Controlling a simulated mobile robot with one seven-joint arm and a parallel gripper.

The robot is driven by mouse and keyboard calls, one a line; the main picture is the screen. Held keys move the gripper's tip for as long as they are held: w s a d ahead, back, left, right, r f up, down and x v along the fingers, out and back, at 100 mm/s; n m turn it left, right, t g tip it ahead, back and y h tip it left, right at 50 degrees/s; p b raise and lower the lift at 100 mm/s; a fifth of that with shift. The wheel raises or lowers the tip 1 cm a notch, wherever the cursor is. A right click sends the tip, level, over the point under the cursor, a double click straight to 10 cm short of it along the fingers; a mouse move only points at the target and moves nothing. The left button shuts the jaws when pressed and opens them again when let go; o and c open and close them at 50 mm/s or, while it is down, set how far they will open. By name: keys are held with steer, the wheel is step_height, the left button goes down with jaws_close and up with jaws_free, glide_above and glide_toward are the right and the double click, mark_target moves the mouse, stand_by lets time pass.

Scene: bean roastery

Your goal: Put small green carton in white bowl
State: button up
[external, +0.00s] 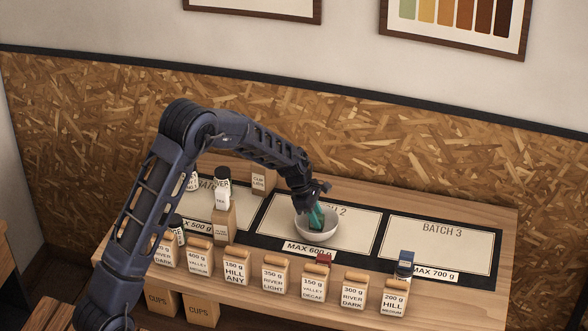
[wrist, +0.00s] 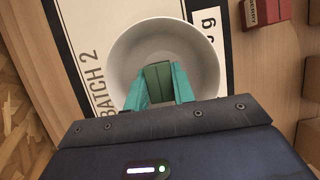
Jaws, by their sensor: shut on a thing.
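The white bowl (external: 318,232) stands on the Batch 2 mat in the external view, and it also shows in the wrist view (wrist: 124,53). My gripper (external: 315,214) points down into the bowl from above. In the wrist view my gripper's teal fingers (wrist: 159,86) are shut on the small green carton (wrist: 158,76). The carton is between the fingers, inside the bowl's rim as seen from above. Whether its underside touches the bowl's floor cannot be told. In the external view the fingers and the bowl wall hide most of the carton.
A front row of labelled bags (external: 276,274) runs along the table edge. Jars and bags (external: 222,222) crowd the Batch 1 mat. The Batch 3 mat (external: 440,245) is mostly clear.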

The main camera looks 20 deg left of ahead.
steer(key=shift+f, duration=0.75)
steer(key=shift+f, duration=0.15)
steer(key=o, duration=1)
